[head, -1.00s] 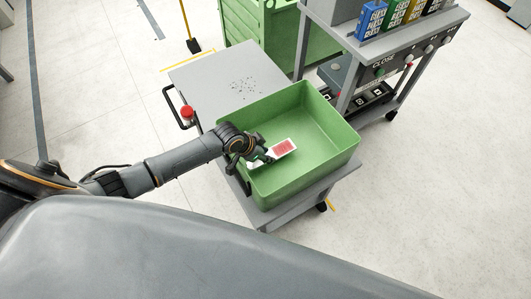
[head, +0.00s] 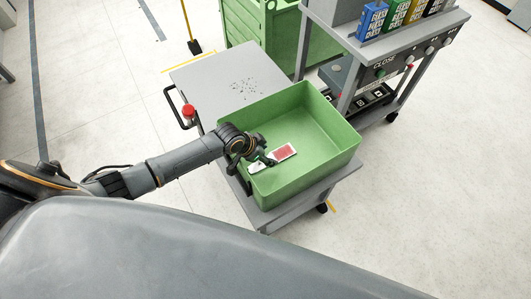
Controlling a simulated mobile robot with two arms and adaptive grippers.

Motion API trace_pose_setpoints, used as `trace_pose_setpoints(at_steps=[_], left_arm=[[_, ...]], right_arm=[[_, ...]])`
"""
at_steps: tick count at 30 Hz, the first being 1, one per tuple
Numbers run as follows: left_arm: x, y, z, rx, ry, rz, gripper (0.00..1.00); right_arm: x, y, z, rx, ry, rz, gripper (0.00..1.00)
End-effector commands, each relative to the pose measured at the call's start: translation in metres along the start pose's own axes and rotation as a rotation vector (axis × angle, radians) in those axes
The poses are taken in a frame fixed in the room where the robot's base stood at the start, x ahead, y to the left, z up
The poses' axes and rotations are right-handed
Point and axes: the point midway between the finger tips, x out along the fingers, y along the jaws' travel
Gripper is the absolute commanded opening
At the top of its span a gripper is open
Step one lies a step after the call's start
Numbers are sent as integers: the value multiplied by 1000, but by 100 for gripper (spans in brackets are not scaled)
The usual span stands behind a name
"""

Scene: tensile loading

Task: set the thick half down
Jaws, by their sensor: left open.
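A small flat red and white piece (head: 284,152), which may be the thick half, lies low inside the green bin (head: 333,133), by its left side. My left gripper (head: 266,160) is open and reaches over the bin's left wall, with its fingertips beside the piece's near end. I cannot tell whether the fingertips still touch it. A smaller whitish patch (head: 256,167) shows just below the fingers and is partly hidden by them. My right gripper is not in view.
The bin stands on a grey cart (head: 215,75) with dark specks on its top and a red button (head: 188,111) at its left edge. A grey shelf unit (head: 431,45) with coloured boxes stands at the right.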

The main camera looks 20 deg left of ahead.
Motion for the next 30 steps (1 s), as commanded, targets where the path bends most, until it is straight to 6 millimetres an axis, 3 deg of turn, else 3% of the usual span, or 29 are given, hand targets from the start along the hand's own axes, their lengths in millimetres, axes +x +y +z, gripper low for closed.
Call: trace_pose_setpoints(at_steps=[1,7,15,21,30], left_arm=[[6,7,11,-2,-19,11,56],[-16,6,4,-1,-17,9,56],[-78,3,0,0,-12,6,56],[-113,2,0,0,-11,5,56],[-128,2,-2,-2,-9,5,56]], right_arm=[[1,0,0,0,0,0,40],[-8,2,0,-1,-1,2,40],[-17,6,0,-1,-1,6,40],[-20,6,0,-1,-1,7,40],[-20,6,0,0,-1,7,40]])
